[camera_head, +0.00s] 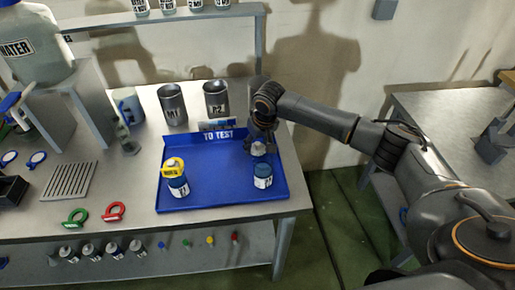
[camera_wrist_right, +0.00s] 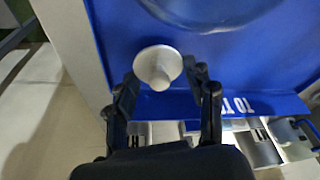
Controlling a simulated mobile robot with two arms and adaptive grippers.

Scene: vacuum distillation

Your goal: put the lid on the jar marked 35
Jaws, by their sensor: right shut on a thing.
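My right gripper (camera_head: 260,146) hangs over the right part of the blue tray (camera_head: 218,180). It is shut on a pale grey lid (camera_wrist_right: 158,67), a round disc with a knob, seen between the fingers in the right wrist view. In the head view the lid is a small pale patch under the fingers, above and apart from a blue jar (camera_head: 263,176) with a white label. The label numbers are too small to read surely. My left gripper is not in view.
Two grey metal beakers (camera_head: 172,104) (camera_head: 216,99) stand behind the tray, whose back edge reads TO TEST. Green (camera_head: 76,218) and red (camera_head: 115,211) tags and a slotted plate (camera_head: 70,181) lie left of it. The tray's middle is clear.

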